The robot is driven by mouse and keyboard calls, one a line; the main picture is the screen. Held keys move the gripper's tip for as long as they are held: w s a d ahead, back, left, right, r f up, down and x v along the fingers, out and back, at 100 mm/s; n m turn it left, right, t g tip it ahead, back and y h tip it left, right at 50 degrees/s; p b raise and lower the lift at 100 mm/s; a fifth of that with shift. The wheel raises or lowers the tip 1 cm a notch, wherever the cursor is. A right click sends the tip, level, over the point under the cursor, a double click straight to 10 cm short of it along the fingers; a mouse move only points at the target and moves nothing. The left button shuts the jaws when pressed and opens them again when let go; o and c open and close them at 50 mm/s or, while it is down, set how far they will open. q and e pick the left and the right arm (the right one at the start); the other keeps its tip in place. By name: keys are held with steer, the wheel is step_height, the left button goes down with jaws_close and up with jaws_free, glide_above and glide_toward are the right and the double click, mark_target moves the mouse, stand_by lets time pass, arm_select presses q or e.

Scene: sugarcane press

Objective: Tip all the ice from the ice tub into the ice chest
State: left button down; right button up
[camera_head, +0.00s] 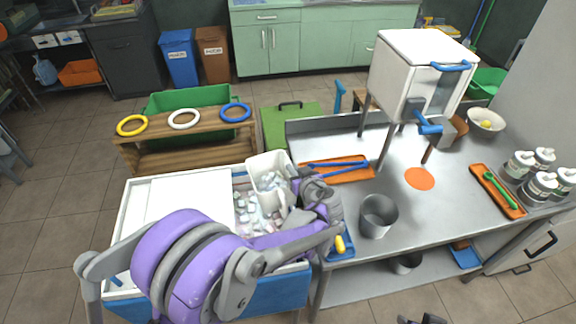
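The white ice tub (262,164) is at the far right corner of the ice chest, tilted toward me, with ice cubes (270,181) in it. The ice chest (131,225) is white inside with a blue outside; a white lid panel (190,200) covers its left part. Loose ice (248,214) lies in its open right part, just below the tub. My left gripper (298,188) is at the tub's right side and appears shut on it; the fingertips are partly hidden. A dark tip at the bottom edge, probably my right gripper (424,319), is mostly cut off.
A steel table (395,195) to the right carries a metal pot (378,215), an orange tray with blue tongs (345,176), a white machine on legs (420,75) and several jars (540,185). A wooden rack with rings (185,140) stands behind the chest.

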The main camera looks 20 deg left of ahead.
arm_select(q)
steer(key=shift+w+a+f+n+g+y, duration=0.1)
steer(key=shift+w+a+n+g+y, duration=0.1)
steer(key=shift+w+n+g+y, duration=0.35)
steer(key=shift+s+a+n+g+y, duration=0.15)
steer(key=shift+n+g+y, duration=0.4)
steer(key=shift+n, duration=0.1)
steer(key=shift+s+r+n+g+y, duration=0.3)
steer(key=shift+r+n+g+y, duration=0.2)
steer(key=shift+n+g, duration=0.3)
steer(key=s+a+r+n+t+p, duration=0.1)
steer(key=s+a+n+t+p, duration=0.1)
steer(key=n, duration=0.4)
steer(key=s+a+r+n+t+h+p, duration=0.1)
steer(key=s+a+n+t+p, duration=0.1)
steer(key=s+n+t+p, duration=0.1)
steer(key=shift+s+a+n+t, duration=0.25)
steer(key=shift+s+n+t, duration=0.65)
steer(key=shift+s+n, duration=0.6)
arm_select(e)
steer(key=w+r, duration=0.3)
steer(key=r, duration=0.4)
steer(key=shift+t, duration=0.3)
